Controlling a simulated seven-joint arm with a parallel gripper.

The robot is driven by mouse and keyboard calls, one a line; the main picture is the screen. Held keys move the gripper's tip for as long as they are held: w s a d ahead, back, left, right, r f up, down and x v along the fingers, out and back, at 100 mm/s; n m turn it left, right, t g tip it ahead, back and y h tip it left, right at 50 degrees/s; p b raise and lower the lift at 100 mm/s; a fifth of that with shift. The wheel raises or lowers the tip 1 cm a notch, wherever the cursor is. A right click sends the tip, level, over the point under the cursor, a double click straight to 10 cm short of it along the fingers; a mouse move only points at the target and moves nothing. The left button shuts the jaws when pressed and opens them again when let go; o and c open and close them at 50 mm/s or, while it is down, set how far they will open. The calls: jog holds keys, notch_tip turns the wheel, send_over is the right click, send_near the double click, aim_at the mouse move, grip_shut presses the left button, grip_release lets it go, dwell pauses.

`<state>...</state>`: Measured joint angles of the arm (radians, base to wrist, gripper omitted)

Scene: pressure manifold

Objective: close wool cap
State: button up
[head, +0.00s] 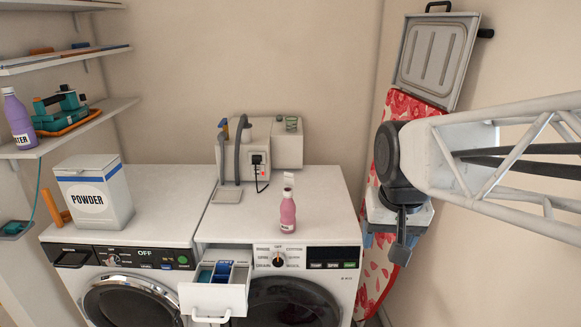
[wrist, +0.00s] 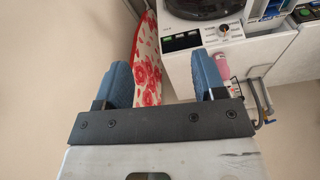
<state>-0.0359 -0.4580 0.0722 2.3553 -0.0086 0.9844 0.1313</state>
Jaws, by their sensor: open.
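A pink bottle (head: 287,214) stands upright on top of the right-hand washing machine, near its front edge. Its white cap (head: 289,179) is tilted up above the neck and looks open. Part of the pink bottle (wrist: 220,66) also shows in the wrist view, just beyond the right finger. My gripper (head: 381,243) hangs to the right of the washing machine, in front of the ironing board, well apart from the bottle. In the wrist view its two blue fingers are spread wide with nothing between them.
The right-hand machine (head: 335,215) has its detergent drawer (head: 214,294) pulled out. A powder box (head: 94,196) stands on the left-hand machine. A grey and white appliance (head: 255,150) stands behind the bottle. A red floral ironing board (head: 405,105) leans at the right. The worktop around the bottle is clear.

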jog(key=w+a+r+m, duration=0.1)
jog(key=w+a+r, duration=0.1)
jog(key=w, duration=0.4)
jog(key=w+a+r, duration=0.1)
jog(key=w, duration=0.5)
jog(key=m+g, duration=0.2)
send_over(289, 179)
jog(key=f, duration=0.5)
jog(key=shift+w+d, duration=0.1)
jog(key=shift+d, duration=0.1)
jog(key=shift+w+a+f+m, duration=0.15)
jog(key=shift+w+a+m, duration=0.05)
jog(key=shift+m, duration=0.1)
jog(key=shift+f, duration=0.15)
jog(key=shift+f, duration=3.75)
jog(key=c, duration=1)
